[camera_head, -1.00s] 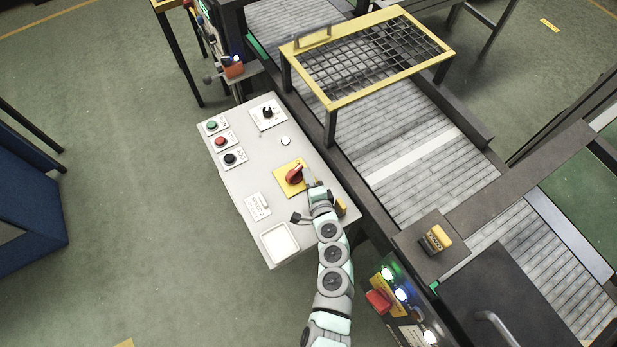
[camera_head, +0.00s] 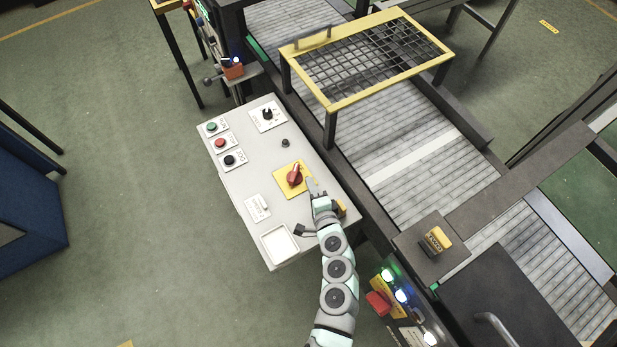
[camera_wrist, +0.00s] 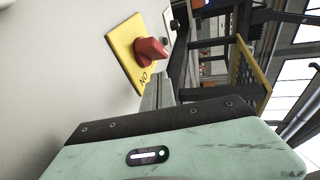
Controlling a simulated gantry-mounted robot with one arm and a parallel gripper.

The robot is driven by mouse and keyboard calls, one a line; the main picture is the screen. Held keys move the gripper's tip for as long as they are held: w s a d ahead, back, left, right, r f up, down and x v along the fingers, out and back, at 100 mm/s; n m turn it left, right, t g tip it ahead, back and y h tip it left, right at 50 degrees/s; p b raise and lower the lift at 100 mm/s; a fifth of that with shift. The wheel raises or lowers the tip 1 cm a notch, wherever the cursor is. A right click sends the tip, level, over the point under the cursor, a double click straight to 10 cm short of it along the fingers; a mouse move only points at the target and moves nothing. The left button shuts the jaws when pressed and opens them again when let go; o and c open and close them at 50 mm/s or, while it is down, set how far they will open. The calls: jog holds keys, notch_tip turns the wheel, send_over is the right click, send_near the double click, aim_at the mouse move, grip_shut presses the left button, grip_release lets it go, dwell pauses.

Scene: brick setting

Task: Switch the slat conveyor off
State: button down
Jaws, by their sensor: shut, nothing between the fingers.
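The slat conveyor (camera_head: 408,118) runs diagonally along the right of the control panel (camera_head: 262,205). On the panel, a red rotary switch (camera_head: 294,175) sits on a yellow plate (camera_head: 281,183). The switch also shows in the wrist view (camera_wrist: 150,50), with its yellow plate (camera_wrist: 122,50) carrying partly visible lettering. My gripper (camera_head: 312,185) is shut and empty, just right of and slightly below the switch, apart from it. In the wrist view my gripper's fingers (camera_wrist: 160,88) show below the red handle. A small round lamp (camera_head: 285,142) above the switch is dark.
Green (camera_head: 211,127), red (camera_head: 220,143) and black (camera_head: 229,160) buttons line the panel's left side. A black selector (camera_head: 267,114) sits at its top. A yellow-framed guard (camera_head: 331,104) stands over the conveyor. A dark rail (camera_head: 352,197) borders the panel's right side.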

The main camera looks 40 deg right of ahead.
jog(key=v, duration=0.5)
jog(key=shift+s+a, duration=0.2)
jog(key=shift+s, duration=0.2)
jog(key=shift+s+a+r, duration=0.3)
jog(key=shift+s, duration=0.3)
